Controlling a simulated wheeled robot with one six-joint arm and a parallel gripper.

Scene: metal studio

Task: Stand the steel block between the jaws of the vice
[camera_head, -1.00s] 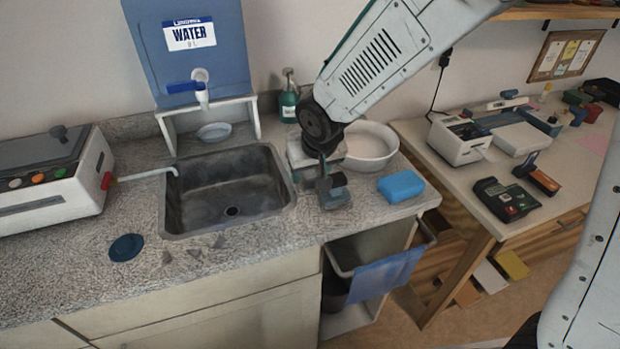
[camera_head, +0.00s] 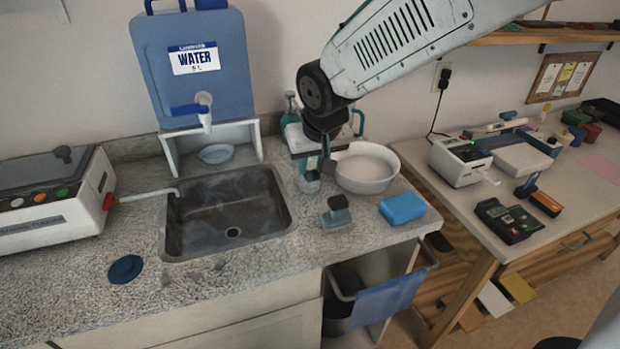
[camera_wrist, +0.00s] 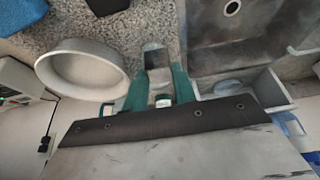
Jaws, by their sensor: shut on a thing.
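My gripper (camera_head: 313,174) hangs over the counter between the sink and the white bowl. In the wrist view its green fingers (camera_wrist: 160,78) are shut on a small grey metal block (camera_wrist: 155,57), which I take as the steel block. In the head view the block (camera_head: 310,184) shows small and partly hidden below my gripper. I cannot clearly make out the vice. A light grey device with blue end pieces (camera_head: 524,156) lies on the right bench, but I cannot tell if it is the vice.
The white bowl (camera_head: 364,174) is right of my gripper, the sink (camera_head: 226,215) left. A gap separates the counter from the bench (camera_head: 470,235), where dark meters lie.

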